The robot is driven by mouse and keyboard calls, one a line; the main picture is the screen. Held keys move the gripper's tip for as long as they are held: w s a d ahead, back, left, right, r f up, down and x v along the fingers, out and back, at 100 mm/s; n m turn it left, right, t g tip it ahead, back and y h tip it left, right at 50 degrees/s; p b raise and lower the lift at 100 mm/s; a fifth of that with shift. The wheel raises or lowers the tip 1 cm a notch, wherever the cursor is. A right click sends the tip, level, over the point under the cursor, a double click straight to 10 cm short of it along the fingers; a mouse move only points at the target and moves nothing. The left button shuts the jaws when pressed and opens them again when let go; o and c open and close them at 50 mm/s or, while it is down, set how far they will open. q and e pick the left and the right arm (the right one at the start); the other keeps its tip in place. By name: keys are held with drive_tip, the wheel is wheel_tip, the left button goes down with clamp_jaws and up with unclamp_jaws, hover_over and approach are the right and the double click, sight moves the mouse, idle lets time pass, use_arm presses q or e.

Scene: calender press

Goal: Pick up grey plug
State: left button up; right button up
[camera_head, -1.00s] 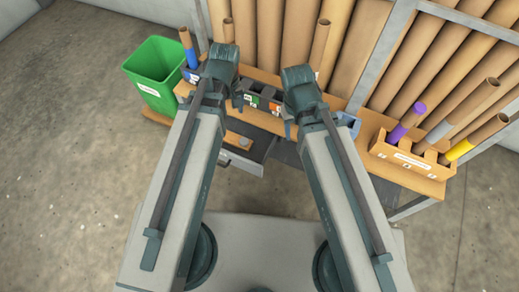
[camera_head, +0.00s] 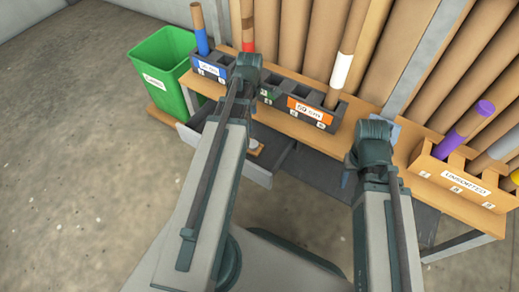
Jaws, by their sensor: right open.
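I cannot make out a grey plug for certain. The open grey drawer (camera_head: 262,173) under the bench holds a small tan item (camera_head: 256,149), partly behind my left arm. My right gripper (camera_head: 348,178) is open at the bench's front edge, mostly hidden by its own wrist; I see nothing in it. My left gripper (camera_head: 246,72) is over the dark rack, its fingers hidden behind the wrist.
A dark rack (camera_head: 309,110) with labelled slots holds tubes with blue, red and white bands. A wooden unsorted box (camera_head: 463,183) on the right holds purple, grey and yellow-banded tubes. A green bin (camera_head: 160,70) stands left. Floor in front is clear.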

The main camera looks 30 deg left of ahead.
use_arm(q)
drive_tip(key=b, duration=0.9)
hover_over(253, 144)
drive_tip(key=shift+w+a+f, duration=0.1)
drive_tip(key=shift+w+f, duration=0.05)
drive_tip(key=shift+f, duration=1.3)
drive_tip(key=shift+w+a+f, duration=0.1)
drive_tip(key=shift+f, duration=1.35)
drive_tip(key=shift+w+a+f, duration=0.1)
drive_tip(key=shift+w+f, duration=0.05)
drive_tip(key=shift+f, duration=1.3)
drive_tip(key=f+b, duration=0.5)
drive_tip(key=shift+s+d+f, duration=0.1)
drive_tip(key=shift+s+d, duration=0.15)
drive_tip(key=shift+s, duration=0.1)
clamp_jaws()
